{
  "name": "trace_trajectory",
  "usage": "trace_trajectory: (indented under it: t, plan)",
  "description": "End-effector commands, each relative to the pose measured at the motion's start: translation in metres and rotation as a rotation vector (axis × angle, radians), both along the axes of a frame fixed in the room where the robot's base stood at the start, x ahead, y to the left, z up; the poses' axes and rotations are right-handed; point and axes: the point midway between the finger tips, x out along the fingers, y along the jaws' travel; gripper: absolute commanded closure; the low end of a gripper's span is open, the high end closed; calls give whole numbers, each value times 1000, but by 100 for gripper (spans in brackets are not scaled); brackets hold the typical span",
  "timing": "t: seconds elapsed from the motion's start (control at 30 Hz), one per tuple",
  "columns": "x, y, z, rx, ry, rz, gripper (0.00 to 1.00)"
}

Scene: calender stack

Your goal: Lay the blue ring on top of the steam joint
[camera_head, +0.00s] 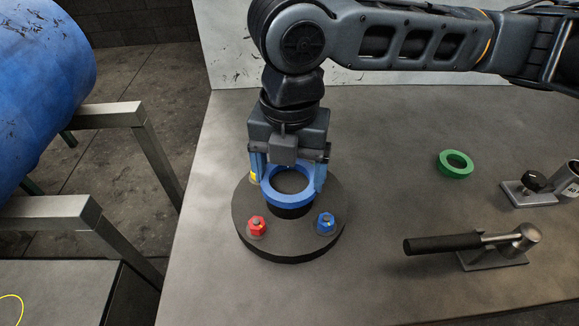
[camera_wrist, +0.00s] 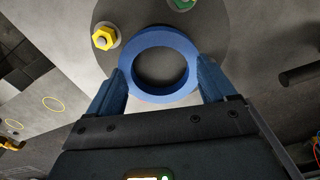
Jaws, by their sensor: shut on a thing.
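The blue ring (camera_head: 287,201) lies roughly flat between the blue fingers of my gripper (camera_head: 289,179), which is shut on its outside. The steam joint (camera_head: 287,237) is a dark round flange with a raised dark hub under the ring. The ring is over the hub; I cannot tell whether they touch. The flange carries a red nut (camera_head: 257,225), a blue nut (camera_head: 325,223), a yellow nut (camera_wrist: 104,37) and a green nut (camera_wrist: 182,3). In the wrist view the ring (camera_wrist: 155,96) sits between both fingertips, with dark surface showing through its hole.
A green ring (camera_head: 455,164) lies on the grey table (camera_head: 390,290) to the right. A black-handled tool (camera_head: 440,243) and a metal fitting (camera_head: 535,187) stand near the right edge. A big blue roll (camera_head: 40,80) on a metal frame is at the left. The table between the flange and green ring is clear.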

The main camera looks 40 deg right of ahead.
Motion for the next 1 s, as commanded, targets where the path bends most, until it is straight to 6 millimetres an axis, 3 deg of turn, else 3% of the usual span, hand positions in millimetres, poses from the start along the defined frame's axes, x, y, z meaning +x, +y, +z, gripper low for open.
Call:
trace_trajectory:
  t: [0.23,0.27,0.4,0.77,1.0]
  plan:
    - [0,0,-6,0,0,0,46]
    - [0,0,-4,0,0,0,13]
    - [0,0,-4,0,0,0,0]
    - [0,0,5,-1,-1,1,0]
    - [1,0,49,-1,-3,2,0]
